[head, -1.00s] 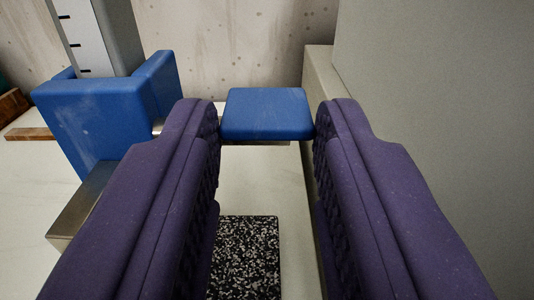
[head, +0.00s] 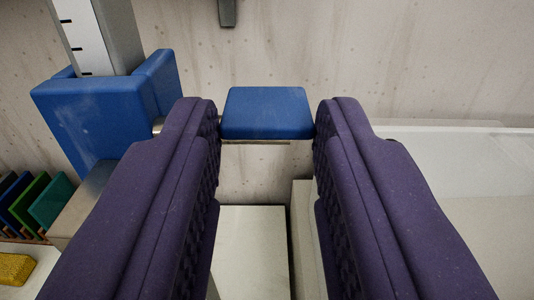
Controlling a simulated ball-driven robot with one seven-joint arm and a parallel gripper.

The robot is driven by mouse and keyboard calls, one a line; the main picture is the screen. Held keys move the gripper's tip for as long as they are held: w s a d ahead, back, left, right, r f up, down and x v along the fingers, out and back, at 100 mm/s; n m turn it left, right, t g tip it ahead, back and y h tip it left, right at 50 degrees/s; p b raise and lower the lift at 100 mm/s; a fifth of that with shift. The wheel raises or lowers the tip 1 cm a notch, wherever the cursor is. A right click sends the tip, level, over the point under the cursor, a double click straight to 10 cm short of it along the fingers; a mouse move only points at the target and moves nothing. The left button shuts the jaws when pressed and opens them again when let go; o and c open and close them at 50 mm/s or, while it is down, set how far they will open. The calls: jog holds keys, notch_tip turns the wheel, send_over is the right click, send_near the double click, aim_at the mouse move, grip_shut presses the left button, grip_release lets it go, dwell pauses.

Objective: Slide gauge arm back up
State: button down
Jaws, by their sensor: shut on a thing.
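The gauge arm ends in a flat blue block (head: 267,113), seen between my fingers. My gripper (head: 267,122) has one purple padded finger on each side of this block, shut on it. To the left, a blue slider (head: 95,115) wraps around the grey upright post with a white scale (head: 88,38) and black marks. A short metal rod (head: 157,125) shows between the slider and my left finger. The lower part of the post is mostly hidden behind my left finger.
A stained pale wall (head: 380,60) stands behind. A dark bracket (head: 227,12) hangs on it at the top. At lower left are coloured upright slabs (head: 30,200) and a yellow block (head: 15,268). A pale box-like surface (head: 470,180) lies at right.

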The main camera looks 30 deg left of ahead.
jog(key=shift+r+p, duration=1.2)
jog(key=shift+r, duration=1.1)
jog(key=c, duration=0.8)
grip_release()
jog(key=shift+o, duration=0.2)
jog(key=shift+f, duration=0.1)
jog(key=v, duration=0.7)
jog(key=shift+s+d+p, duration=0.25)
jog(key=shift+s+p, duration=0.05)
jog(key=shift+s, duration=0.05)
jog(key=shift+w, duration=0.1)
